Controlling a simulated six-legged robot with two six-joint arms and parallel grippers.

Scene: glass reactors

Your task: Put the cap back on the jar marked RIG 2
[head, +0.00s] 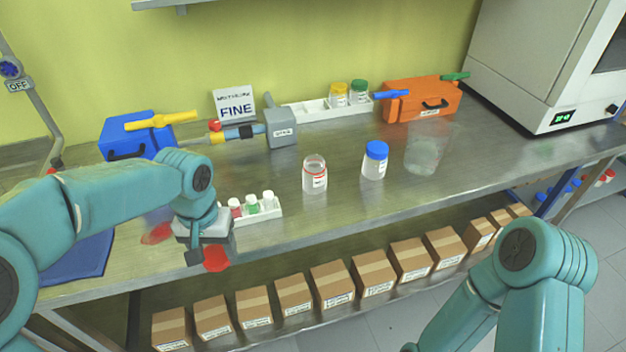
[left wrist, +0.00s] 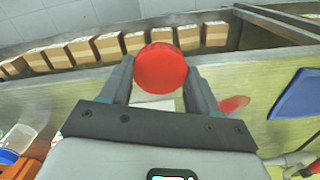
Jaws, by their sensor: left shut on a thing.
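My left gripper (head: 214,254) is shut on a red cap (head: 216,260), held at the bench's front edge. In the left wrist view the red cap (left wrist: 161,68) sits between the two fingers (left wrist: 161,76). An open clear jar (head: 315,178) with a red ring at its neck and a white label stands upright mid-bench, right of the gripper and apart from it. Its label is too small to read. A second jar (head: 375,162) with a blue cap stands to its right. My right gripper is out of view; only part of that arm shows.
A white rack (head: 274,211) of small capped vials lies between my left gripper and the open jar. A clear beaker (head: 425,150) stands right of the blue-capped jar. Blue (head: 135,137) and orange (head: 420,100) boxes stand farther back. Cardboard boxes (head: 333,286) line the lower shelf.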

